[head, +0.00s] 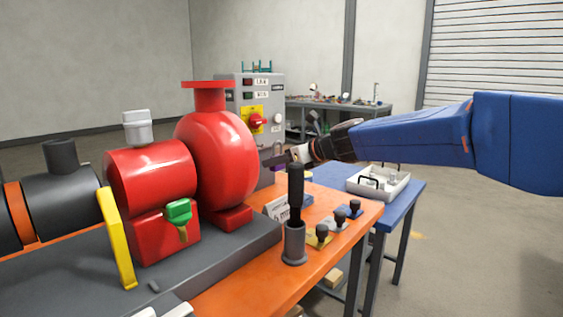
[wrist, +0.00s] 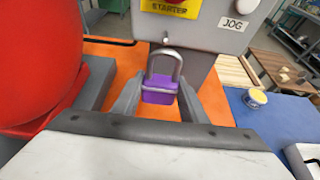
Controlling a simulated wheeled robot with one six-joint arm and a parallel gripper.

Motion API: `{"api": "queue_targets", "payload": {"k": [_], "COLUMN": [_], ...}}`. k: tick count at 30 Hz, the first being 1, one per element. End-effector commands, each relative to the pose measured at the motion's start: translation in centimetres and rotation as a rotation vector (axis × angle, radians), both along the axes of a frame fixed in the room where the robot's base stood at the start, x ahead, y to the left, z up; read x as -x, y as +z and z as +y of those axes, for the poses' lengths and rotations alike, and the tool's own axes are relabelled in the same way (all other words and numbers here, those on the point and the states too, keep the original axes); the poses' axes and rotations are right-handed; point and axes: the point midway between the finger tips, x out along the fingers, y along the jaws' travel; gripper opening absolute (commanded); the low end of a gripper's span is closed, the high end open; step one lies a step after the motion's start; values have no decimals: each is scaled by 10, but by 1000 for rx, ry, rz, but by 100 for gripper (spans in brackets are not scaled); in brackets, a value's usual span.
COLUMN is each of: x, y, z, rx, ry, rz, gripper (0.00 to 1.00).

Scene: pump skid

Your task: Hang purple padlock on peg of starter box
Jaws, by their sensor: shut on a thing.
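The purple padlock (wrist: 160,88) is upright between the two fingers of my gripper (wrist: 158,97) in the wrist view, its grey shackle pointing up. The gripper is shut on the padlock body. The grey starter box (wrist: 214,38) is just beyond, with a yellow STARTER plate and a JOG label. A small peg (wrist: 165,39) shows on its face just above the shackle top; I cannot tell whether they touch. In the head view the starter box (head: 277,85) stands behind the red pump, and my gripper (head: 277,159) reaches in front of its lower part.
The red pump (head: 212,150) is close on the left. A black upright handle in a holder (head: 294,243) and several stamp-like knobs stand on the orange bench (head: 335,262). A white tray (head: 362,187) sits on the blue table to the right.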

Motion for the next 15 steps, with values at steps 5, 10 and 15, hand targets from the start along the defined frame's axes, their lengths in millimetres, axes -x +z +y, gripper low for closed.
{"api": "queue_targets", "payload": {"k": [5, 10, 15], "x": [-5, -10, -15], "y": [-1, -2, -3], "z": [7, 14, 20], "rx": [0, 0, 0], "ry": [0, 0, 1], "rz": [0, 0, 0], "gripper": [13, 13, 13]}}
